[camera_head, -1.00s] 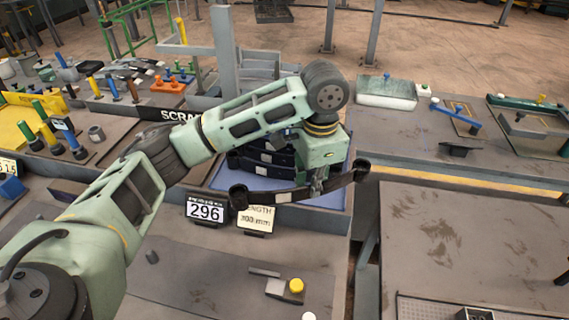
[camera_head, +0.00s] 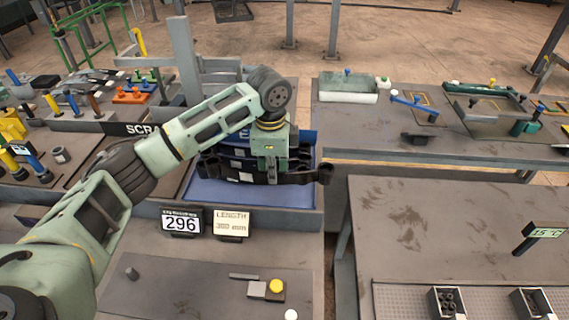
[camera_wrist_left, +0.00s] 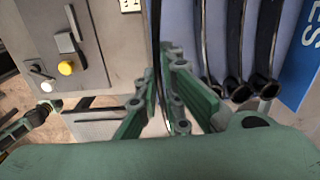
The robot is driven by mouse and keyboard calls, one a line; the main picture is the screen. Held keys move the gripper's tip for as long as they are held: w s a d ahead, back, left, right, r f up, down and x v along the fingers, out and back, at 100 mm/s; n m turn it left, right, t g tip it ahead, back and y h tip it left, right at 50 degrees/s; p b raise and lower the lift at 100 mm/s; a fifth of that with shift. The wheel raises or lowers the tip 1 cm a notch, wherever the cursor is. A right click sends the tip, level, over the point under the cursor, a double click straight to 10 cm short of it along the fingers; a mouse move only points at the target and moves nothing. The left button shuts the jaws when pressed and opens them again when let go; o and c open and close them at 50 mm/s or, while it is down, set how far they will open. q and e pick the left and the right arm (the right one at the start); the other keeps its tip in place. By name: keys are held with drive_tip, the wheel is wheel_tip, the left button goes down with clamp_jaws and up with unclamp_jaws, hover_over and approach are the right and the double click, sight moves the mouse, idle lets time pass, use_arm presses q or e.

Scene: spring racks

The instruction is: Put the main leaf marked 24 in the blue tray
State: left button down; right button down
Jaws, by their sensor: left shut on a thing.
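My left gripper (camera_head: 271,172) is shut on a dark, curved leaf (camera_head: 312,175) with rolled eyes, held near its middle. In the wrist view the held leaf (camera_wrist_left: 157,45) is a thin dark strip seen edge-on between my left gripper's fingers (camera_wrist_left: 172,95). The blue tray (camera_head: 255,196) lies below and around it in the head view; whether the leaf touches it I cannot tell. Other dark leaves (camera_head: 232,164) stand behind the held one, and their eyes show in the wrist view (camera_wrist_left: 238,88). No mark 24 is readable. My right gripper is not in view.
A 296 display (camera_head: 181,222) and a length card (camera_head: 231,224) stand in front of the tray. A scrap sign (camera_head: 128,129) is to its left. A yellow button (camera_head: 276,286) is on the near bench.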

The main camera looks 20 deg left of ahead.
use_arm(q)
drive_tip(key=a+f, duration=0.1)
drive_tip(key=a, duration=0.1)
drive_tip(key=a+f+p, duration=0.1)
drive_tip(key=a, duration=0.1)
drive_tip(key=a+f, duration=0.1)
drive_tip(key=a, duration=0.1)
drive_tip(key=shift+s+p, duration=0.2)
drive_tip(key=shift+p, duration=0.2)
drive_tip(key=shift+f+p, duration=0.3)
drive_tip(key=shift+f, duration=0.25)
wheel_tip(320, 180, down, 3)
drive_tip(key=shift+r+p, duration=0.1)
drive_tip(key=shift+p, duration=0.55)
drive_tip(key=shift+f, duration=0.25)
drive_tip(key=shift+f, duration=0.1)
drive_tip(key=c, duration=2.2)
unclamp_jaws()
drive_tip(key=shift+s+f, duration=0.1)
drive_tip(key=shift+s, duration=0.05)
drive_tip(key=shift+o, duration=1.4)
